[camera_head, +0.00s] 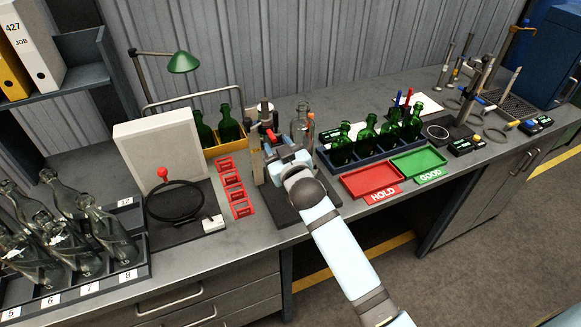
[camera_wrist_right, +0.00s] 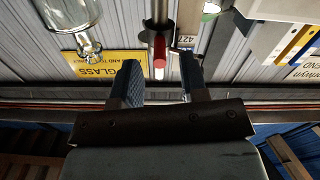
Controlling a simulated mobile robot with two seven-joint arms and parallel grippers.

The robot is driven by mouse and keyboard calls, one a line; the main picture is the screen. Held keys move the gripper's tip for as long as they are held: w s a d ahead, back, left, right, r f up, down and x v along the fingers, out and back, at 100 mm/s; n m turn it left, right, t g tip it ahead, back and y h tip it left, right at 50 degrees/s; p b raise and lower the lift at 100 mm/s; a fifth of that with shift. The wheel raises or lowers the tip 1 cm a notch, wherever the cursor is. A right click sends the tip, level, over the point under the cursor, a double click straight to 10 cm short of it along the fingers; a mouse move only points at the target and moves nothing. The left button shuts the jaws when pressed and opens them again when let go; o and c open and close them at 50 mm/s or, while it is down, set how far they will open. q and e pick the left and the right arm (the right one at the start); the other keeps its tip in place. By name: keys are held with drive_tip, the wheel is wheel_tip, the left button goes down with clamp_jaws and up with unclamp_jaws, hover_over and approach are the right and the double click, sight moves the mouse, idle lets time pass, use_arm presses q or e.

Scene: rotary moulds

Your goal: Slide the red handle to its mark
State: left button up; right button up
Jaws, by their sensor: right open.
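The red handle (camera_head: 270,135) shows in the head view on an upright fixture, just behind my right gripper. It also shows in the right wrist view as a red and white cylinder (camera_wrist_right: 159,58) on a dark post, framed by the fingertips. My right gripper (camera_head: 283,158) is at the fixture, partly covering it. In the right wrist view the gripper (camera_wrist_right: 161,75) is open, its fingers on either side of the handle in the picture. I cannot tell whether they touch it. The mark cannot be made out. My left gripper is not in view.
A clear bottle (camera_head: 301,128) stands right behind the fixture and shows close by in the wrist view (camera_wrist_right: 80,38). Green bottles stand in a dark crate (camera_head: 376,154) to the right. Red holders (camera_head: 231,180) and a red-knobbed device (camera_head: 163,173) are on the left. Trays (camera_head: 357,182) lie in front.

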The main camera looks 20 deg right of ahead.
drive_tip(key=s+b, duration=0.1)
drive_tip(key=s, duration=0.8)
drive_tip(key=shift+s+d, duration=0.15)
drive_tip(key=shift+s, duration=0.25)
